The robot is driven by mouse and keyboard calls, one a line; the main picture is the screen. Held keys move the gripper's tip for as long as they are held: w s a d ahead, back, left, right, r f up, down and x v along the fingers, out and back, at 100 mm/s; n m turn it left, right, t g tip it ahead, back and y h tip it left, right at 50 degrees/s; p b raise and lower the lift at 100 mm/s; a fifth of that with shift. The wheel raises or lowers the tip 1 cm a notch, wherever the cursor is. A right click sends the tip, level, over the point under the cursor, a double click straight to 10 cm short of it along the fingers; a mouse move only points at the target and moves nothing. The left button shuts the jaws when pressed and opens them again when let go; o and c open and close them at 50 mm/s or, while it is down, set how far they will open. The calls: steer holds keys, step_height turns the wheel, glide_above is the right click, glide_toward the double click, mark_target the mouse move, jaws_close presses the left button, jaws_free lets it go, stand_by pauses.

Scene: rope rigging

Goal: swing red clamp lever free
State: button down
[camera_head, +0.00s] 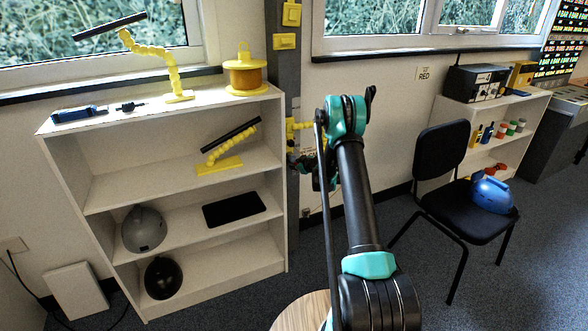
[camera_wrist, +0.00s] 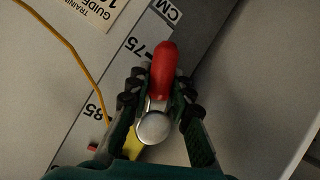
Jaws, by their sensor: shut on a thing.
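The red clamp lever (camera_wrist: 164,68) shows in the wrist view, with a round metal hub (camera_wrist: 153,127) at its lower end. My gripper (camera_wrist: 160,95) is shut on the lever, with one dark finger on each side of its lower part. The lever sits on a grey rail (camera_wrist: 122,75) with printed scale numbers. In the head view my gripper (camera_head: 318,170) is at the grey post beside the shelf. The lever is hidden there behind my arm.
A yellow cord (camera_wrist: 75,55) runs along the panel left of the rail in the wrist view. A white shelf unit (camera_head: 187,208) with yellow stands and helmets is left of the post. A black chair (camera_head: 440,155) holding a blue helmet (camera_head: 492,195) stands to the right.

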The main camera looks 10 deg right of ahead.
steer(key=n+h, duration=0.1)
steer(key=d+r+n+h, duration=0.1)
steer(key=n+t+h, duration=0.1)
steer(key=shift+w+d+r+n, duration=0.15)
steer(key=shift+w+d+n, duration=0.1)
steer(key=shift+d+n, duration=0.05)
steer(key=r+n+h, duration=0.1)
steer(key=n, duration=0.1)
steer(key=d+r+n+t+h, duration=0.1)
steer(key=shift+w+n+t+h, duration=0.15)
steer(key=shift+n+t+h, duration=0.15)
steer(key=shift+n+h, duration=0.1)
steer(key=shift+r, duration=0.1)
stand_by(0.4)
steer(key=c, duration=1.3)
jaws_free()
steer(key=shift+c, duration=0.2)
steer(key=v, duration=1.2)
